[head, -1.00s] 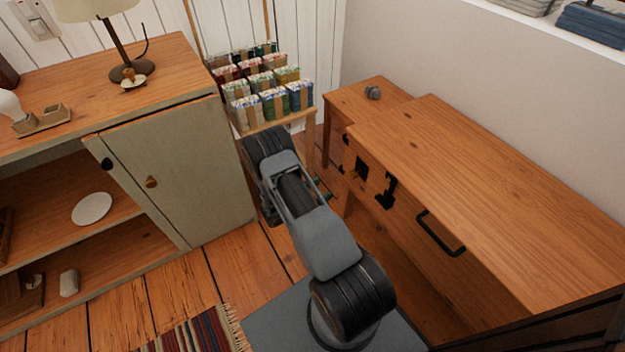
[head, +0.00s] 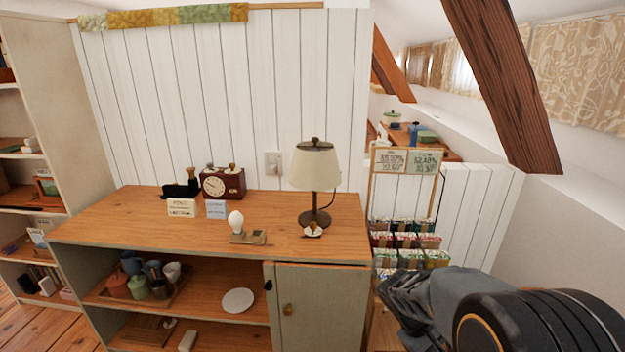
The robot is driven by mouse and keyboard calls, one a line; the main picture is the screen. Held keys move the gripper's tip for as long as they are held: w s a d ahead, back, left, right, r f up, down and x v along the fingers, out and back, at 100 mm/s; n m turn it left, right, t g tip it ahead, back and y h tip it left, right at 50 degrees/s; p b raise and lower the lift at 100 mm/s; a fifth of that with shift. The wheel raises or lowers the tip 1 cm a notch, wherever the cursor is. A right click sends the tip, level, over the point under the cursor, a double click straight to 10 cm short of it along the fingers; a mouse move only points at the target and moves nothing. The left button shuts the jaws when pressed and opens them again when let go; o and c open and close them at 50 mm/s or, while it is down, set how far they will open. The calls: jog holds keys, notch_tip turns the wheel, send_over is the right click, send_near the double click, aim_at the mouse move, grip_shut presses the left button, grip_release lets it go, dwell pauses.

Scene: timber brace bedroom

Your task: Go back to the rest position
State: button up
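My arm reaches in from the lower right of the head view, in front of the stand of packets. My gripper (head: 412,310) seems to be at the arm's far end, at the lower right; it is dark, and its fingers cannot be made out. Whether it is open or shut, or holds anything, does not show.
A wooden-topped cabinet (head: 120,222) carries a lamp (head: 315,165), a clock (head: 222,183) and a bulb (head: 236,220). Its door (head: 318,310) is closed. A packet stand (head: 374,205) is behind my arm. A sloping timber brace (head: 500,80) is at the upper right. Open floor shows at lower left (head: 40,325).

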jog(key=s+a+r+m+t+y+p, duration=0.2)
jog(key=a+r+t+y+p, duration=0.1)
jog(key=r, duration=0.6)
jog(key=s+a+r+m+t+y+p, duration=0.2)
jog(key=a+r+p, duration=0.4)
jog(key=r, duration=0.4)
jog(key=shift+s+a+r+t+y, duration=0.2)
jog(key=shift+a+t+y, duration=0.5)
jog(key=shift+t, duration=0.1)
